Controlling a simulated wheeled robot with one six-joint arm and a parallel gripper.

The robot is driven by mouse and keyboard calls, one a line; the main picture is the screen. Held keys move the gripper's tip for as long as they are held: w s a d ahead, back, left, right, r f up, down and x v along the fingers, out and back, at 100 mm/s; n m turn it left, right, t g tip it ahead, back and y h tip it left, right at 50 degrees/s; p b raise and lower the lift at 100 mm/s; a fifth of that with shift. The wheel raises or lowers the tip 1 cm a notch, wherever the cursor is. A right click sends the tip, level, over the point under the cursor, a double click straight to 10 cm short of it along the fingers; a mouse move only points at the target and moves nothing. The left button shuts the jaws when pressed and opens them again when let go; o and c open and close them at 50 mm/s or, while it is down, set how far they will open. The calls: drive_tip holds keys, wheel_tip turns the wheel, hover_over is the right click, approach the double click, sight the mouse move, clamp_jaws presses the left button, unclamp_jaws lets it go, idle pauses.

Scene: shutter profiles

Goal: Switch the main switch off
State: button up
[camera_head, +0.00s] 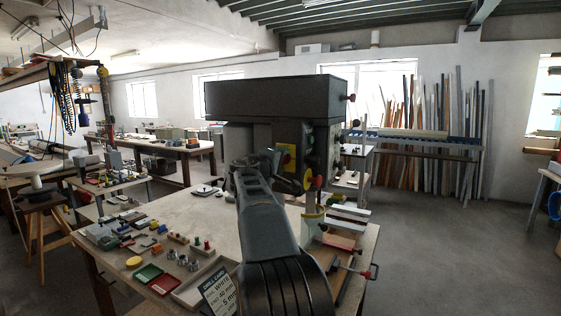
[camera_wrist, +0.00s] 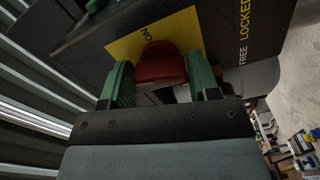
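The main switch is a red knob (camera_wrist: 162,66) on a yellow plate (camera_wrist: 124,46), which carries the word ON. The plate is on a dark machine housing. In the wrist view my gripper (camera_wrist: 162,78) has its two green fingers on either side of the red knob. The knob fills the space between them, and the fingers look shut on it. In the head view the yellow plate (camera_head: 289,158) shows on the drill machine (camera_head: 270,100), while my arm hides much of the gripper and the knob.
The dark panel (camera_wrist: 262,25) beside the plate reads FREE and LOCKED. The workbench (camera_head: 190,210) below holds small parts, a green tray (camera_head: 148,274), a red tray (camera_head: 164,284) and a drill card (camera_head: 219,291). Open floor (camera_head: 450,260) lies to the right.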

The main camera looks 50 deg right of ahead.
drive_tip(key=c, duration=0.5)
drive_tip(key=shift+n, duration=1.5)
drive_tip(key=o, duration=0.9)
drive_tip(key=b+v, duration=0.5)
drive_tip(key=v, duration=0.9)
drive_tip(key=shift+d, duration=0.1)
